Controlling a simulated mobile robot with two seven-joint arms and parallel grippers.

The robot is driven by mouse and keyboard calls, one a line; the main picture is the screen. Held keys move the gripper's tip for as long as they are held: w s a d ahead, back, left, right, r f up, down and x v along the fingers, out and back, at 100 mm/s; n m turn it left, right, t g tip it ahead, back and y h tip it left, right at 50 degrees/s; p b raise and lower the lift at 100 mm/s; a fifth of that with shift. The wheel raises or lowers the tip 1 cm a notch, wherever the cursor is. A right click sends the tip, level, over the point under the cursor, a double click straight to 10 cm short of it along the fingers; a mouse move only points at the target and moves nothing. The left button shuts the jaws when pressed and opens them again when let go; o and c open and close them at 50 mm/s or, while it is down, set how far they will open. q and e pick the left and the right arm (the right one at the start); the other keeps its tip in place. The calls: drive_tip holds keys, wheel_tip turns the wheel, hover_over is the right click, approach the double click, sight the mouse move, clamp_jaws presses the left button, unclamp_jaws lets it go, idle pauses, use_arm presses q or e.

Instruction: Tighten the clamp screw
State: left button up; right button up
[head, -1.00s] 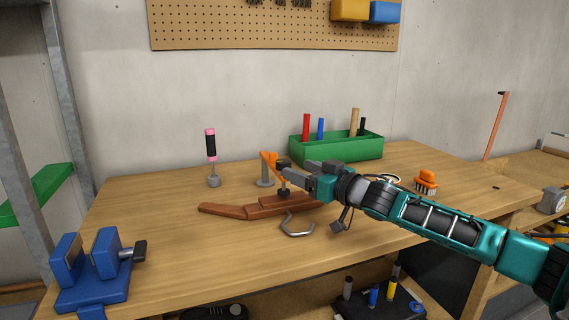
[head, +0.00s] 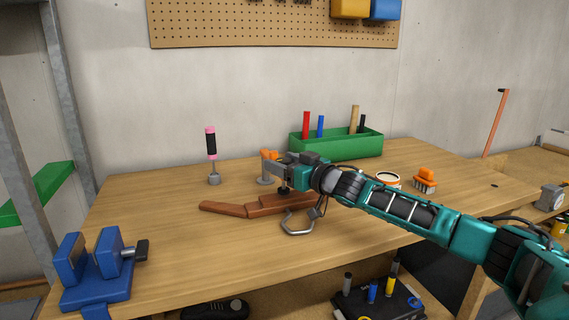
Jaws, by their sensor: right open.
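The orange clamp (head: 269,154) stands on a grey post on the workbench, its arm reaching over a brown wooden piece (head: 237,210). The clamp's dark lower pad (head: 284,189) shows just above or on the wood; I cannot tell if it touches. My right gripper (head: 276,170) is at the clamp, its jaws open by the clamp's top and hiding most of the clamp arm and screw. Whether the jaws touch the screw cannot be seen. My left gripper is not in view.
A blue vise (head: 95,270) sits at the bench's left front corner. A pink-and-black handled tool (head: 211,145) stands behind the wood. A green box (head: 340,147) with tools, a round tin (head: 388,179) and an orange brush (head: 425,178) are behind my right arm. The front middle is clear.

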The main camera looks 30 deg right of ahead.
drive_tip(key=shift+c, duration=0.2)
drive_tip(key=c, duration=0.9)
drive_tip(key=shift+c, duration=0.2)
